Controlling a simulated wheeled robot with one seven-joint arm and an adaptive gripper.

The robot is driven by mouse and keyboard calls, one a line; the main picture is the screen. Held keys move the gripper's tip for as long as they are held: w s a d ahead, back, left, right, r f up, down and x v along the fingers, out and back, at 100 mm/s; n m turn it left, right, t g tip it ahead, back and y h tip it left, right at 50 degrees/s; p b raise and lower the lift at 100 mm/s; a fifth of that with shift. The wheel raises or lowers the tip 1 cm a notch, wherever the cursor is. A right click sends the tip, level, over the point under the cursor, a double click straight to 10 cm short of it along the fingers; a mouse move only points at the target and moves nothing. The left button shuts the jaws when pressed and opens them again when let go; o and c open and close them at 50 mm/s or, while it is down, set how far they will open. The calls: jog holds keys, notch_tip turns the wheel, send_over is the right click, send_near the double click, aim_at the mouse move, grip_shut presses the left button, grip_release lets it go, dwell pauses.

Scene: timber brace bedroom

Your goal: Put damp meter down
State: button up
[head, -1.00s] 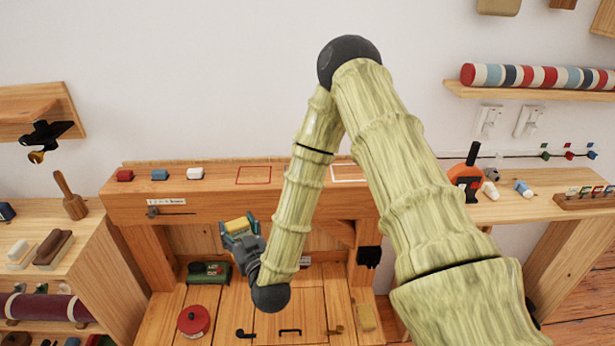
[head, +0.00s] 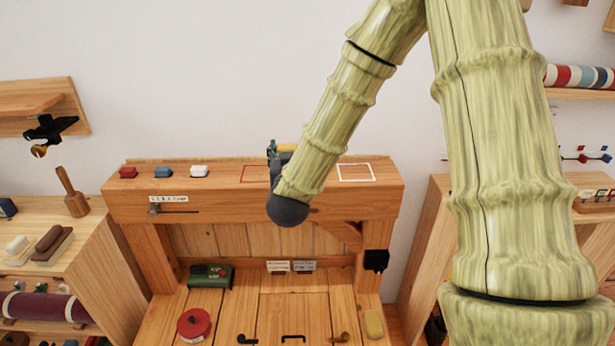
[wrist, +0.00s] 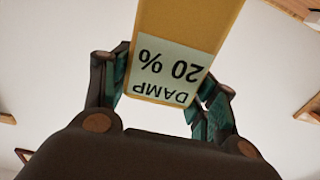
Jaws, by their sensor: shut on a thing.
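The damp meter (wrist: 185,40) is a yellow block with a pale label reading "DAMP 20 %", upside down in the wrist view. My gripper (wrist: 165,95) is shut on it, with green-padded fingers on either side. In the head view my gripper (head: 272,155) is at the timber beam, in front of the red outlined square (head: 249,172), and mostly hidden behind my arm. Only a small yellow bit of the meter (head: 287,147) shows there. Whether the meter touches the beam cannot be told. A white outlined square (head: 356,173) lies on the beam to the right, empty.
Below are a green device (head: 210,275) and a red round tin (head: 194,322). A wooden mallet (head: 71,193) stands on the left shelf.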

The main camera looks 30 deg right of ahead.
jog(key=shift+w+d+r, duration=0.15)
jog(key=shift+d+r, duration=0.15)
jog(key=shift+d, duration=0.25)
jog(key=w+d+f+p, duration=0.5)
jog(key=w+d+p, duration=0.1)
jog(key=w+d, duration=0.4)
jog(key=shift+d, duration=0.8)
jog(key=shift+f, duration=0.1)
jog(key=shift+f, duration=0.1)
jog(key=o, duration=1.1)
